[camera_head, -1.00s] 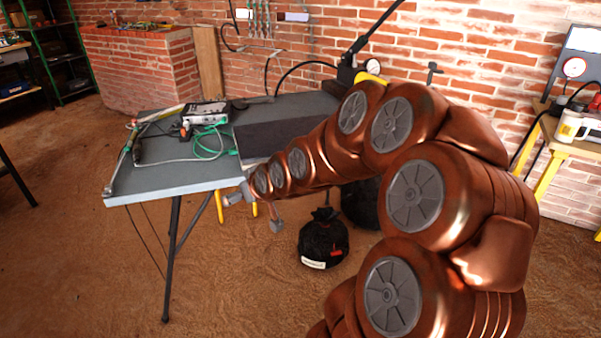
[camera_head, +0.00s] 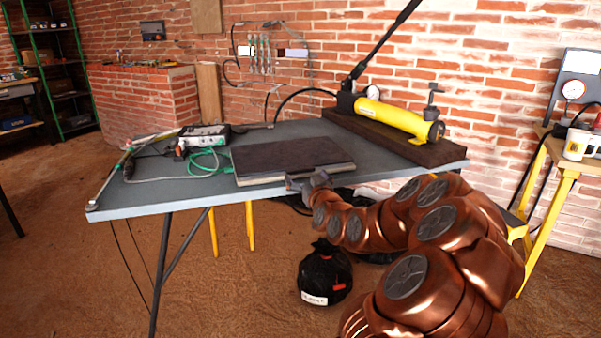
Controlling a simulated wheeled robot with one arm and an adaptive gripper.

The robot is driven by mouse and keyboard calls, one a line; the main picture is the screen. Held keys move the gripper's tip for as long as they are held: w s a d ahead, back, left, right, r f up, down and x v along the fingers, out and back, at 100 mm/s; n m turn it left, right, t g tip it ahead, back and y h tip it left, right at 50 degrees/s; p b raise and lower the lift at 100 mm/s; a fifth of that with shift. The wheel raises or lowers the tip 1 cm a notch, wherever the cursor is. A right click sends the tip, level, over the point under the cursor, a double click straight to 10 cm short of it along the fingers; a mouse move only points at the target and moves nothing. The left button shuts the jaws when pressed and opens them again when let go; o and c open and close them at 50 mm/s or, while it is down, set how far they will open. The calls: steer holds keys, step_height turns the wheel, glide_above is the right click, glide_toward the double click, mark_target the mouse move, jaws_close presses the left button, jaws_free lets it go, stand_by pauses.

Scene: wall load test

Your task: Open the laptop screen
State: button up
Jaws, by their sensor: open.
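The laptop (camera_head: 290,158) lies flat on the grey table, near its front edge, with its dark lid down. Its light front edge faces me. My gripper (camera_head: 292,183) is at the laptop's front edge, right of its middle, with its fingers pointing left. The jaws are small in view, and I cannot tell whether they touch the laptop.
The table (camera_head: 150,196) also bears a device (camera_head: 203,137) with green cables (camera_head: 212,160) at the left. A yellow hydraulic pump (camera_head: 395,117) stands on a dark board at the right. A black bag (camera_head: 324,275) lies on the floor below.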

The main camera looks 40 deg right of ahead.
mark_target(301, 171)
steer(key=shift+x, duration=2.6)
